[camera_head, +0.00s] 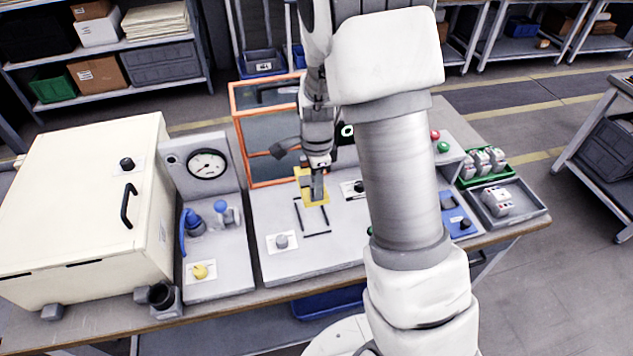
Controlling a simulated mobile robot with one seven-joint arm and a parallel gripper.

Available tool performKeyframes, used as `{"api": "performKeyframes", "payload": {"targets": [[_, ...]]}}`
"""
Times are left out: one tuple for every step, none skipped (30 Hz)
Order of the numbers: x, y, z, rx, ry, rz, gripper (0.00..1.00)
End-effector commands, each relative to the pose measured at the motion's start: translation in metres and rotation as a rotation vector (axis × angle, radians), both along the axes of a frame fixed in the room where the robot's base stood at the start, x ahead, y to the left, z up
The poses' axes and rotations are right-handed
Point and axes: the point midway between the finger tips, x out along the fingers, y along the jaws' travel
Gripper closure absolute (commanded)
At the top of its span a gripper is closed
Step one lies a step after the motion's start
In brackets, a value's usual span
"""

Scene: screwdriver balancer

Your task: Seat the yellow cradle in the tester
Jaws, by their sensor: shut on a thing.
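The yellow cradle (304,182) is in my gripper (317,188), which is shut on it. The gripper covers part of the cradle. The cradle is over the light grey tester plate (268,213), just behind black corner lines (316,234) marked on that plate. The cradle's near edge appears to overlap the far end of the lines. I cannot tell whether the cradle touches the plate or hangs a little above it.
An orange-framed guard (238,130) stands behind the plate. A gauge panel (207,165) and large cream box (75,205) are to the left. Green (487,177) and grey (520,213) trays with modules lie to the right. My arm hides the plate's right part.

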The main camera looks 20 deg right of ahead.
Motion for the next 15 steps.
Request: {"api": "performKeyframes", "payload": {"targets": [[0.0,0.0,-0.011,0.0,0.0,-0.001,1.0],[0.0,0.0,-0.015,0.0,0.0,-0.001,1.0],[0.0,0.0,-0.02,0.0,0.001,-0.001,1.0],[0.0,0.0,-0.024,0.0,0.001,-0.001,1.0],[0.0,0.0,-0.027,0.0,0.001,-0.001,1.0],[0.0,0.0,-0.032,0.0,0.001,-0.001,1.0],[0.0,0.0,-0.036,0.0,0.001,-0.001,1.0],[0.0,0.0,-0.039,0.0,0.001,0.0,1.0],[0.0,0.0,-0.044,0.0,0.001,0.0,1.0],[0.0,0.0,-0.048,0.0,0.001,0.0,1.0],[0.0,0.0,-0.051,0.0,0.0,0.0,1.0],[0.0,0.0,-0.056,0.0,0.0,0.0,1.0],[0.0,0.0,-0.059,0.0,0.0,0.0,1.0],[0.0,0.0,-0.063,0.0,0.0,0.0,1.0],[0.0,0.0,-0.068,0.0,0.0,0.0,1.0]]}}
